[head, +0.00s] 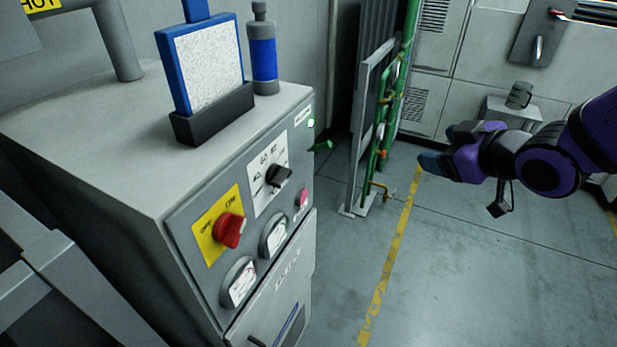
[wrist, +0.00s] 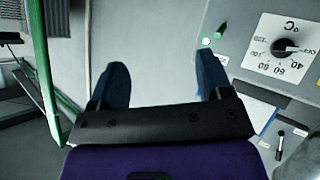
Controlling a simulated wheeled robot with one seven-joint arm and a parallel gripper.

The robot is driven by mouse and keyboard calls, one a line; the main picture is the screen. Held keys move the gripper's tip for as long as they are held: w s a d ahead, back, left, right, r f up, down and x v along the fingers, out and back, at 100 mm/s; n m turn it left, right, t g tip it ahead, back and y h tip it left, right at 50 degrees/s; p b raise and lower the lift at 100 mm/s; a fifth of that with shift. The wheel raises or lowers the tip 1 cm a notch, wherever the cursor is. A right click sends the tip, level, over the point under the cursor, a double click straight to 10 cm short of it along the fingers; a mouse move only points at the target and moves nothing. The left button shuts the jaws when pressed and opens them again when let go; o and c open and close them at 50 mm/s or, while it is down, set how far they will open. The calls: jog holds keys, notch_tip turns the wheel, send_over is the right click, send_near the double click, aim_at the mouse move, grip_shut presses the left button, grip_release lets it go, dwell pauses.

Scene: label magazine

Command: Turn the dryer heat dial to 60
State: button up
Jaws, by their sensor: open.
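The dryer heat dial (head: 279,176) is a black knob on a white numbered plate on the grey cabinet's sloping front, in the head view. In the wrist view the dial (wrist: 285,47) is at the upper right, with 40, 60 and 80 readable upside down. Its bar lies roughly sideways, its end to the right near 40, not at 60; the exact setting is hard to read. My gripper (head: 432,163) is at the right in the head view, well apart from the cabinet. In the wrist view my gripper (wrist: 160,78) is open and empty, the dial right of its fingers.
A red knob on a yellow plate (head: 229,230), two gauges (head: 240,280) and a pink button (head: 301,197) share the panel. A blue-framed board (head: 205,65) and a blue bottle (head: 263,58) stand on top. A green pipe frame (head: 385,110) stands behind. Floor in front is clear.

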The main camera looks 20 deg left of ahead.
jog(key=s+a+f+n+g+y, duration=0.3)
jog(key=s+a+f+y, duration=0.2)
jog(key=a, duration=0.5)
jog(key=n+g+y, duration=0.2)
jog(key=g+y, duration=0.2)
send_near(287, 179)
jog(key=a, duration=1)
jog(key=shift+w, duration=0.35)
jog(key=c, duration=0.9)
